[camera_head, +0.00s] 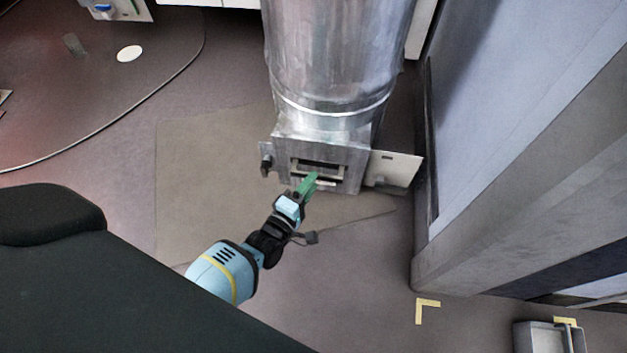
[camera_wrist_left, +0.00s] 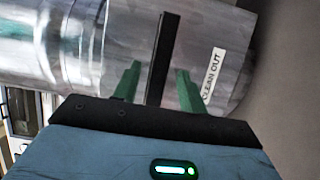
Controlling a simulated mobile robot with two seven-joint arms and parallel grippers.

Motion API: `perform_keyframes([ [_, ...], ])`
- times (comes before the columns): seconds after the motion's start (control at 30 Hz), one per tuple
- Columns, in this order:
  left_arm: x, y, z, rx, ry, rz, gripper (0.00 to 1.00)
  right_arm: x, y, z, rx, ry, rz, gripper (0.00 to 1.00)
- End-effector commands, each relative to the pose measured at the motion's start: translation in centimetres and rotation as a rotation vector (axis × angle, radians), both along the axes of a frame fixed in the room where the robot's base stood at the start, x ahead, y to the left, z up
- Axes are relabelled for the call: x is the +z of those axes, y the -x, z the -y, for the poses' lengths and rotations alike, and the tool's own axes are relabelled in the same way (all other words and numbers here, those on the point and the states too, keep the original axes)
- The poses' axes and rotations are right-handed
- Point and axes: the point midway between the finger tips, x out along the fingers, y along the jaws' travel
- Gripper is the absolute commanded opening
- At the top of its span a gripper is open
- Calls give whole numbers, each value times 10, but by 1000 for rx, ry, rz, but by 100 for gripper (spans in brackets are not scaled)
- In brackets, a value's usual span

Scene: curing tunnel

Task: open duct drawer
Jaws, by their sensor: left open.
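The metal duct (camera_head: 335,55) stands upright in the head view and ends in a boxy base (camera_head: 281,155). The base front has a dark slot (camera_head: 320,166) with a pale edge below it, where the duct drawer appears to sit. My left gripper (camera_head: 310,180) is at the front of this slot, green fingers open. In the left wrist view a long dark bar or slot (camera_wrist_left: 165,45) runs between the spread fingers of the gripper (camera_wrist_left: 158,72). Contact cannot be told. A "CLEAN OUT" label (camera_wrist_left: 213,73) is on the metal beside it. My right gripper is not in view.
A pale flap or plate (camera_head: 395,168) sticks out right of the base, and a dark knob (camera_head: 265,165) is at its left. A large grey cabinet (camera_head: 520,150) stands close on the right. The floor (camera_head: 210,150) left of the duct is clear.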

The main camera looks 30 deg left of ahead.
Motion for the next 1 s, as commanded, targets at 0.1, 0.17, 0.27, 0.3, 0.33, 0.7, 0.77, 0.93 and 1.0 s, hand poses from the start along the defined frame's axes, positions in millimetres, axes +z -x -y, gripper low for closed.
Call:
perform_keyframes([
  [0.1,0,-12,1,0,0,1,42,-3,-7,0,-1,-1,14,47],
  [0.17,0,-15,2,0,0,0,42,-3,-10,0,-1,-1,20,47],
  [0.27,0,-18,2,0,0,-2,42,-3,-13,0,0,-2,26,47],
  [0.3,0,-18,2,0,0,-2,42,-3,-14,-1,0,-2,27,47],
  [0.33,0,-18,2,0,0,-2,42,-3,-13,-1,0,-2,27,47],
  [0.7,0,-18,2,0,0,-1,14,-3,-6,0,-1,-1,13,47],
  [0.77,0,-18,2,0,0,-1,6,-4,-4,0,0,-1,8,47],
  [0.93,0,-18,2,0,0,-1,0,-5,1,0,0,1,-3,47],
  [1.0,0,-18,2,0,0,-1,0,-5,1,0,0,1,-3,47],
])
